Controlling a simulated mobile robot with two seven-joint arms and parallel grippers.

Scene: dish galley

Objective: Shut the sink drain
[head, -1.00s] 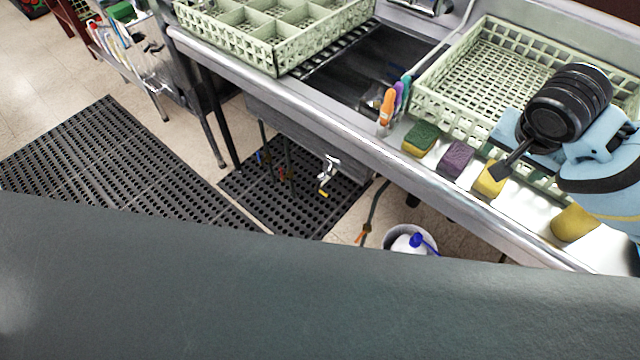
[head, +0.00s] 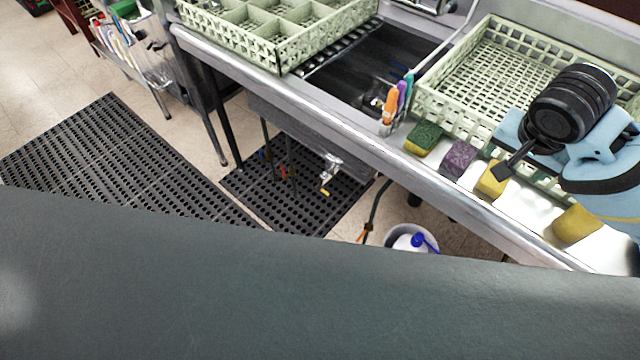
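The sink basin (head: 365,68) is a dark recess in the steel counter, between two pale green racks. Its drain opening cannot be made out. Below the basin, a metal drain valve with a yellow-tipped lever (head: 328,178) hangs under the counter, above the black floor mat. My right gripper (head: 502,171) is over the counter at the right, its dark finger close to a yellow sponge; whether it touches the sponge, and whether it is open, I cannot tell. My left gripper is not in view.
A divided rack (head: 280,45) and an open rack (head: 480,65) flank the basin. Several sponges, such as a green one (head: 424,138), line the counter edge. A white bucket (head: 395,238) stands on the floor. My own grey body fills the foreground.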

